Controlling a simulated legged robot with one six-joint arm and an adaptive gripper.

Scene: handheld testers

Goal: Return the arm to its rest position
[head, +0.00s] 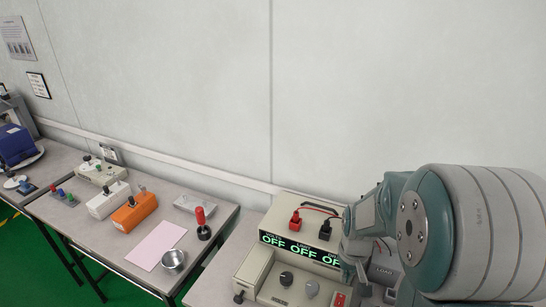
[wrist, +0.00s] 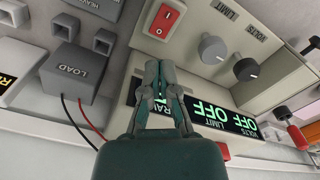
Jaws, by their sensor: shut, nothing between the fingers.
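My gripper (wrist: 160,66) is shut and empty in the wrist view, its fingertips together in front of the beige bench instrument. In the head view my arm reaches in from the right, and my gripper (head: 352,268) is over the right side of that instrument (head: 253,272). The instrument's green display (head: 301,250) reads OFF in several fields. Its red rocker switch (wrist: 167,20) lies just beyond the fingertips in the wrist view. I cannot tell whether the fingers touch the instrument.
A grey LOAD box (wrist: 75,71) with red and black leads stands beside the instrument. On the left table are an orange tester (head: 135,212), a metal cup (head: 173,261), a pink sheet (head: 157,245) and a red-handled tool (head: 202,222). A wall stands close behind.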

